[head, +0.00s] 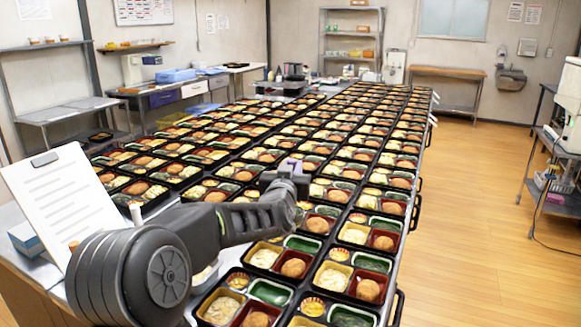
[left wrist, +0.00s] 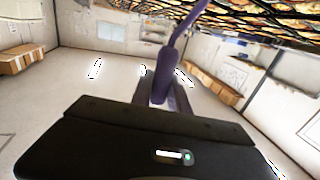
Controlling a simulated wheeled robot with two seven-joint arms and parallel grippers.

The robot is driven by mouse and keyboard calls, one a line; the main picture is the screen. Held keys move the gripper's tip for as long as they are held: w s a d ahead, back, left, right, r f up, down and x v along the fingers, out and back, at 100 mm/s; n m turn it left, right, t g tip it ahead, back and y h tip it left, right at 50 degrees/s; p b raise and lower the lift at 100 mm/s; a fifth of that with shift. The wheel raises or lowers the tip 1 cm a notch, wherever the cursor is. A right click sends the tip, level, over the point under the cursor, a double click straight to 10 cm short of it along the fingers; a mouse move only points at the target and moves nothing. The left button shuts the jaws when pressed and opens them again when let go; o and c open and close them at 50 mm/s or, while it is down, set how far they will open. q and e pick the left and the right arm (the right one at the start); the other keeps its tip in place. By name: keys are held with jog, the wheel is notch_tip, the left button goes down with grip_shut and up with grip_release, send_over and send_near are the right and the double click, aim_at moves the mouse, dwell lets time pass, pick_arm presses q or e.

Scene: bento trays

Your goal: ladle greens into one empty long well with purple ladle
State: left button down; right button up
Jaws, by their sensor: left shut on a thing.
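My left gripper (head: 288,180) is over the rows of bento trays in the head view, with its arm coming in from the lower left. It is shut on the purple ladle (left wrist: 166,72), whose handle stands between the fingers in the left wrist view. In the head view only a small bit of the ladle (head: 291,164) shows; I cannot see its bowl or what is in it. Long green wells look empty in the near trays, such as this well (head: 268,291) and another well (head: 371,262). I see no clear supply of greens. My right gripper is not in view.
Bento trays (head: 317,290) cover the long table in close rows, many with a brown patty and pale food. A clipboard (head: 48,195) stands at the left, and a white container (head: 205,275) is partly hidden by my arm. The wooden floor (head: 480,220) at right is clear.

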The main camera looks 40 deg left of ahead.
pick_arm(q)
jog(key=shift+w+d+f, duration=0.1)
jog(key=shift+f, duration=0.1)
jog(key=shift+f, duration=0.2)
